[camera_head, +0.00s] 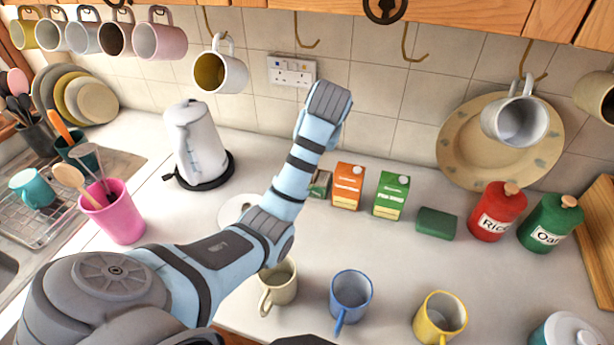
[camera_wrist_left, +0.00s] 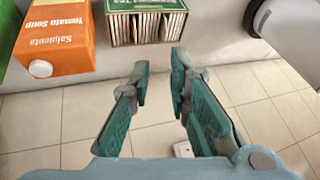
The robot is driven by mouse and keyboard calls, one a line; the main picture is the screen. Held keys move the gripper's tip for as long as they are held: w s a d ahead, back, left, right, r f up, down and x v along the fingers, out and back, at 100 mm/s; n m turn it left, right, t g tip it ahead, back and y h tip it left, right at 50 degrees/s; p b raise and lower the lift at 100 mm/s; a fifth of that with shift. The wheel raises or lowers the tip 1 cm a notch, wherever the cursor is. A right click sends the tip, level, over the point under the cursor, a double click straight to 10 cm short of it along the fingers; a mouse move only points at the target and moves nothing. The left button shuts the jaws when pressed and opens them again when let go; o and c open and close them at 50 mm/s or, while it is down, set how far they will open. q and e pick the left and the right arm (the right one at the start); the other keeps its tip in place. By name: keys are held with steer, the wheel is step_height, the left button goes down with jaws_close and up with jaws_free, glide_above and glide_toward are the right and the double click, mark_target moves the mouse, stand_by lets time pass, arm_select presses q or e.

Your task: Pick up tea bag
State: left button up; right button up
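The green tea box (camera_head: 319,184) stands on the counter by the back wall, partly hidden behind my left arm in the head view. In the left wrist view the tea box (camera_wrist_left: 140,4) shows upside down at the top, with a row of several pale tea bags (camera_wrist_left: 148,28) upright inside its open side. My left gripper (camera_wrist_left: 160,78) is open and empty, its fingertips pointing towards the box and apart from it. In the head view its fingers are hidden behind my wrist. My right gripper is not in view.
An orange tomato soup carton (camera_head: 348,187) stands right beside the tea box, then a green carton (camera_head: 391,195). A white kettle (camera_head: 197,145) is on the left. Cream (camera_head: 279,285), blue (camera_head: 350,297) and yellow (camera_head: 440,318) mugs stand in front. Other mugs hang above.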

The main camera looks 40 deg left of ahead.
arm_select(q)
steer(key=b+x, duration=0.1)
steer(key=x, duration=1)
steer(key=shift+s+a+f+b, duration=0.15)
steer(key=shift+a+f+b, duration=0.15)
steer(key=shift+b, duration=0.1)
steer(key=shift+a+f, duration=0.1)
steer(key=shift+f, duration=0.15)
steer(key=shift+s+r, duration=0.2)
steer(key=shift+c, duration=1.3)
jaws_close()
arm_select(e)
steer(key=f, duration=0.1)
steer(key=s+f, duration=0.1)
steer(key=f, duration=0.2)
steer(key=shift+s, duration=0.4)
